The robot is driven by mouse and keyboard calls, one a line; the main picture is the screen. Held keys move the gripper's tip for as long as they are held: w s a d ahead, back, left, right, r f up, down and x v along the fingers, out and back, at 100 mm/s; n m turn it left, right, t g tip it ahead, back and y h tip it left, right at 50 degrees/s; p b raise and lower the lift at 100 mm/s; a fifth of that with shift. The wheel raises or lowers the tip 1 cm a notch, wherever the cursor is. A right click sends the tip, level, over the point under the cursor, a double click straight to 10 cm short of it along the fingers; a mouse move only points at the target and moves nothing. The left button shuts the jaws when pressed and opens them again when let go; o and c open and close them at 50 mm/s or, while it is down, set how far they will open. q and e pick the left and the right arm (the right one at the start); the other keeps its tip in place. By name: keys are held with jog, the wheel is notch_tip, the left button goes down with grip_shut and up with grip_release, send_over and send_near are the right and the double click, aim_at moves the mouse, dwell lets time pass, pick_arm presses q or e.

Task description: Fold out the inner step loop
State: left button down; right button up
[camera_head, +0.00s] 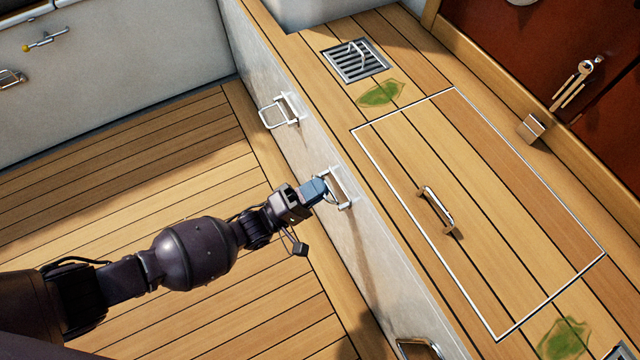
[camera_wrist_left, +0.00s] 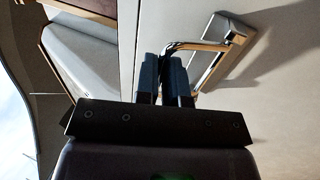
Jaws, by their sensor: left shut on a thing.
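The step loop (camera_head: 338,187) is a pale metal loop on the light side wall, in the middle of the head view. My left gripper (camera_head: 323,191) is shut on its near side, and the blue fingers hide part of it. In the left wrist view, the dark fingers (camera_wrist_left: 166,78) close on the thin bar of the loop (camera_wrist_left: 205,46), beside its mounting plate. How far the loop stands out from the wall is hard to tell. My right gripper is not in view.
Another loop (camera_head: 279,112) stands out from the wall further back, and a third (camera_head: 418,348) is cut off at the bottom edge. A hatch handle (camera_head: 437,211), a drain grate (camera_head: 357,61) and green leaf-like patches (camera_head: 381,93) are on the bench. The floor (camera_head: 150,170) is clear around my arm.

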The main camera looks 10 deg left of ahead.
pick_arm(q)
jog(key=shift+s+a+f+h, duration=0.1)
jog(key=shift+h, duration=0.2)
dwell(0.4)
jog(key=c, duration=1.5)
grip_release()
jog(key=shift+c, duration=0.2)
jog(key=v, duration=1)
jog(key=shift+s+a+f, duration=0.2)
jog(key=shift+a+f, duration=0.05)
jog(key=shift+f, duration=0.05)
